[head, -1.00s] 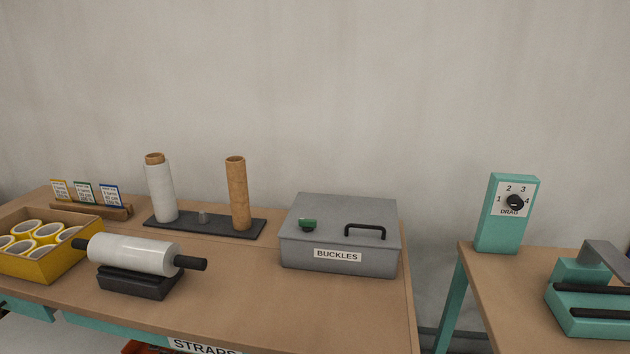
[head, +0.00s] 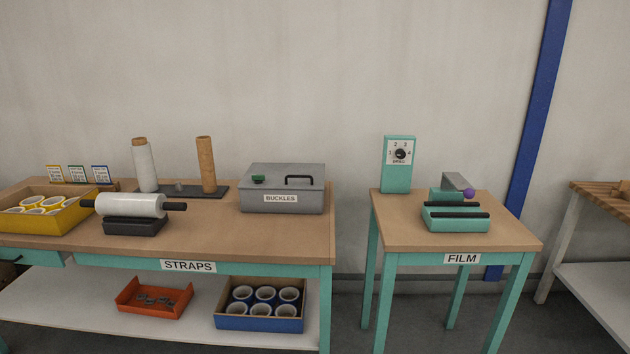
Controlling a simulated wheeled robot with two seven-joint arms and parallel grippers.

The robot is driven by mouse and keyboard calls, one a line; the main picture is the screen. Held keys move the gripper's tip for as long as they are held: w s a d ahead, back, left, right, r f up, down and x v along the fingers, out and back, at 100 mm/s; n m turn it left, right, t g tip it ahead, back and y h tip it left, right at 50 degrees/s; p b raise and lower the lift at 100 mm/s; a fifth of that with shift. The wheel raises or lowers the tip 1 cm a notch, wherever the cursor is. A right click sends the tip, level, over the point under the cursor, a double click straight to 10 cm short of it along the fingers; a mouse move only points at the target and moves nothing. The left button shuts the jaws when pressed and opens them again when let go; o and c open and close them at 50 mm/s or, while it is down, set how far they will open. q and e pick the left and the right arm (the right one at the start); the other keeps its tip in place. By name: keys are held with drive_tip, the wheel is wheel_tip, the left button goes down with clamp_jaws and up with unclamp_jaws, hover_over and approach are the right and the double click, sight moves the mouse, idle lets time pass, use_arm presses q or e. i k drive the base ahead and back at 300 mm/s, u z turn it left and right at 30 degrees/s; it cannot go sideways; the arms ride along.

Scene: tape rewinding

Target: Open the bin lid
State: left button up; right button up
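The grey bin (head: 282,200) labelled BUCKLES stands at the right end of the long table's top. Its grey lid (head: 275,171) is shut. A black bar handle (head: 300,180) and a green latch or knob (head: 258,179) sit on the lid. The bin's inside is hidden. Neither of my grippers is in the head view.
The long table (head: 290,245) also bears a film roll on a black stand (head: 130,206), two upright rolls and a yellow box (head: 62,221). A gap separates it from the FILM table (head: 425,235), with a teal drag dial (head: 399,165) and a teal device (head: 456,222).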

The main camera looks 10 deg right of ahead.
sight(284, 170)
drive_tip(key=z, duration=0.65)
drive_tip(key=i, duration=1.2)
drive_tip(key=u, duration=0.55)
